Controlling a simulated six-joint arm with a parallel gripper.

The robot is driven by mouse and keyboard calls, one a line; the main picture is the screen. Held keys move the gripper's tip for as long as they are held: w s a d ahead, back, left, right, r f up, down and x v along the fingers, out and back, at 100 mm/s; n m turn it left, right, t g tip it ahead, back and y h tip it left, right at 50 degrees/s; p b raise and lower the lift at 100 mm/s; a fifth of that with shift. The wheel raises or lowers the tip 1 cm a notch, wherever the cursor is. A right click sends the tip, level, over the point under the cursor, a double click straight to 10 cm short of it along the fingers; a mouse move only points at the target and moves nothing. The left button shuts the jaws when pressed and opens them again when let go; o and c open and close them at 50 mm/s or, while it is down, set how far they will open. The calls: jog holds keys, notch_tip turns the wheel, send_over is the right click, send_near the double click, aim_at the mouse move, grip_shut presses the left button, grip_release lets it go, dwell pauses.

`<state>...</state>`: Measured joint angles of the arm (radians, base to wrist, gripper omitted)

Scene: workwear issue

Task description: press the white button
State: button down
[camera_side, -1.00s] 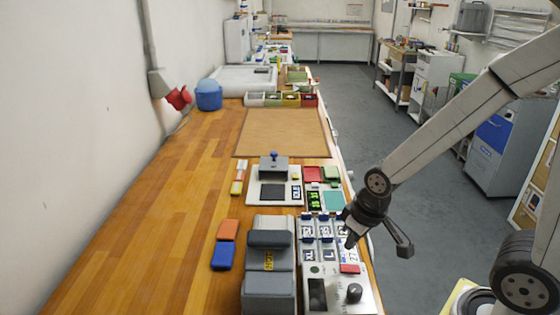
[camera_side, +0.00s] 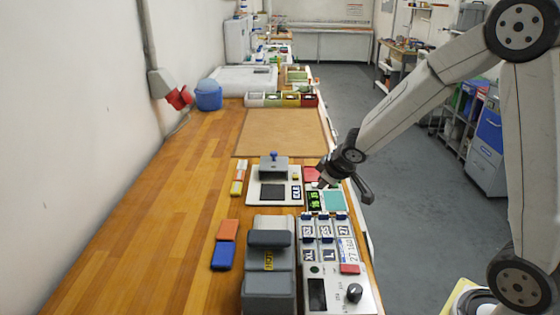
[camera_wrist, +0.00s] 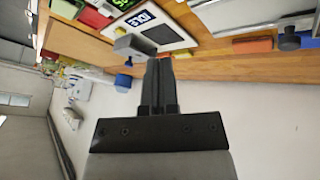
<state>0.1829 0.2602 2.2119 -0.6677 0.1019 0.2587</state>
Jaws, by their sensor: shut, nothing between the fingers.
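I cannot make out a white button clearly in either view. My gripper (camera_side: 321,184) is shut and empty. I cannot tell whether the tip touches anything.
A white plate (camera_side: 257,198) with a grey block (camera_side: 273,167) and blue knob stands left of the panel. A grey machine (camera_side: 269,292) and a control box (camera_side: 338,290) with a black knob are nearer the camera. The brown mat (camera_side: 280,130) behind is clear.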

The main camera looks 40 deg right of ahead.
jog(key=w+d+n+t, duration=0.2)
jog(key=w+d, duration=0.5)
jog(key=w, duration=0.1)
jog(key=n+y, duration=0.2)
jog(key=n, duration=0.2)
send_over(313, 182)
jog(key=s, duration=0.2)
jog(key=shift+f+t, duration=0.3)
jog(key=shift+f, duration=0.3)
jog(key=shift+f, duration=0.2)
jog(key=shift+f, duration=4.2)
jog(key=shift+f, duration=0.9)
jog(key=shift+r, duration=0.85)
